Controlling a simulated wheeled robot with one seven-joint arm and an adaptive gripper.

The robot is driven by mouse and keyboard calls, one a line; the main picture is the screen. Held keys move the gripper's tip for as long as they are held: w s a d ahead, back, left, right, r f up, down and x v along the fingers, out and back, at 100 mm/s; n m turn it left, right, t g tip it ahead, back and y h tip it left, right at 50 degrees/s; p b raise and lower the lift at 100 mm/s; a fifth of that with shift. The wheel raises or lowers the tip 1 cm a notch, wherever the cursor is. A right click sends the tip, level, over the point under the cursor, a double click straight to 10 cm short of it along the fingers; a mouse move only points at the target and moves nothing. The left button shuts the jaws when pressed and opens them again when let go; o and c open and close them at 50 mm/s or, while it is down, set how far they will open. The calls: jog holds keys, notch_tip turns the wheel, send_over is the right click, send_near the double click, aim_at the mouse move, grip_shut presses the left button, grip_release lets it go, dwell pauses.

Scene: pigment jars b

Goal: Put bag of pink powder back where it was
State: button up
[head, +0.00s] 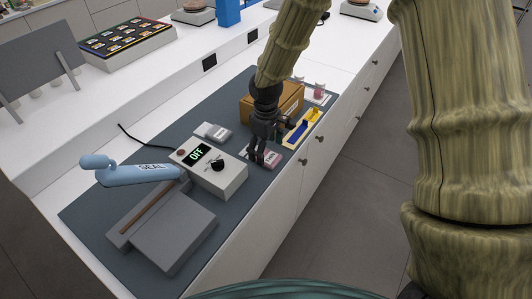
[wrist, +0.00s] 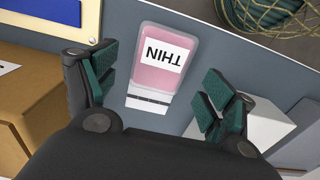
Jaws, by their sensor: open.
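The bag of pink powder (wrist: 165,68) lies flat on the dark mat, with a white label reading "THIN" and a clear, white-striped end towards my gripper. It also shows in the head view (head: 271,158), partly hidden by my gripper. My gripper (wrist: 160,88) is open and empty, with one finger on each side of the bag and apart from it in the wrist view. In the head view my gripper (head: 263,150) is low over the mat at the bag. How high the fingers are above the mat is hard to tell.
The sealer's control box (head: 218,178), showing "OFF", stands left of the bag. A cardboard box (head: 284,96) and a yellow tray with blue (head: 304,126) are behind and right. Another labelled packet (head: 214,132) lies behind the control box. The counter edge runs close by.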

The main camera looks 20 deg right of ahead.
aim_at(266, 155)
notch_tip(266, 155, up, 10)
jog(key=b, duration=0.2)
dwell(0.3)
jog(key=shift+f, duration=0.15)
